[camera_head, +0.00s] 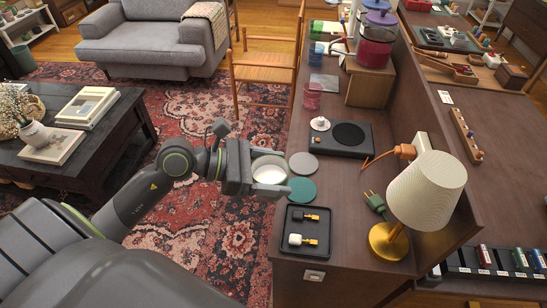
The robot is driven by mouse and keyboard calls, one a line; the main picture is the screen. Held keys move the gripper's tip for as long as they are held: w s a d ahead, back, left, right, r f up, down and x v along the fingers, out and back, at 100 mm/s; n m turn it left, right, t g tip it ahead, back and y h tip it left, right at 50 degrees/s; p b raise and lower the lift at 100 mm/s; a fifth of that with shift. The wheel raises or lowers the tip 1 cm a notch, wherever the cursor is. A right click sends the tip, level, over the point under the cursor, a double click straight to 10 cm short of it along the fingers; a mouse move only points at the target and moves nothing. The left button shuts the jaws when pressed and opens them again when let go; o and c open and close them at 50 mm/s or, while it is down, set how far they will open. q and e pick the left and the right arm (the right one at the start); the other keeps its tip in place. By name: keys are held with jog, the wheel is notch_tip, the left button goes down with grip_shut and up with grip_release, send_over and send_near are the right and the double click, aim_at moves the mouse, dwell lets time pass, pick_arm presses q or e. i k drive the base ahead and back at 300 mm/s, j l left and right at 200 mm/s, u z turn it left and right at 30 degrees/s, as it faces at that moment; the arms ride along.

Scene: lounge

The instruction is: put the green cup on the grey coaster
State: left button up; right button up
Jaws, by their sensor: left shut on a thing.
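My left gripper (262,181) is shut on the green cup (271,166). It holds the cup upright near the left edge of the brown counter, and I look down into its pale inside. The grey coaster (304,163) lies flat on the counter just right of the cup, with nothing on it. A green coaster (302,190) lies just in front of the grey one. How high the cup is above the counter is hard to tell. My right gripper is not in view.
A black tray (288,249) with two small plugs lies in front of the coasters. A dark device (339,152) with a round pad stands behind them. A lamp (425,190) with a gold base stands at the right. A pink glass (313,96) is farther back.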

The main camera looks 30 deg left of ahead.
aim_at(299, 162)
jog(key=i+l+u, duration=0.2)
jog(key=l+u, duration=0.15)
jog(key=l, duration=0.2)
jog(key=i+l+u, duration=0.2)
jog(key=l, duration=0.4)
